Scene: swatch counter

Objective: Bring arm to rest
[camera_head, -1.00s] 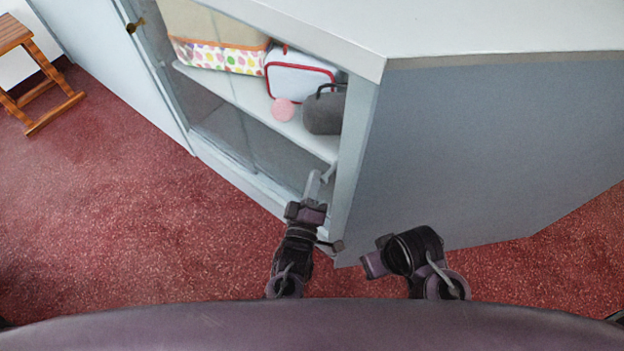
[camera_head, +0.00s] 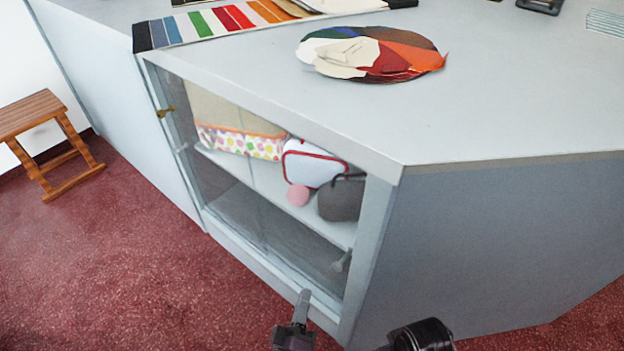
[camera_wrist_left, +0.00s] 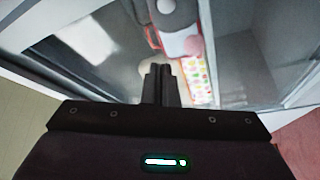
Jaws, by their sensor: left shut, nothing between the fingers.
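My left gripper (camera_head: 301,307) is at the bottom of the head view, in front of the lower right corner of the glass-fronted cabinet (camera_head: 385,215). Its fingers are together and empty; in the left wrist view the closed fingers (camera_wrist_left: 160,84) point at the glass. The end of my right arm (camera_head: 420,335) shows at the bottom edge of the head view, right of the left one. Its fingers are out of sight, below the frame or hidden.
Behind the glass, a shelf holds a dotted box (camera_head: 240,143), a white case with red trim (camera_head: 312,166), a pink ball (camera_head: 298,195) and a dark grey round item (camera_head: 341,200). Colour swatches (camera_head: 372,55) lie on the counter top. A wooden stool (camera_head: 45,125) stands left on open red floor.

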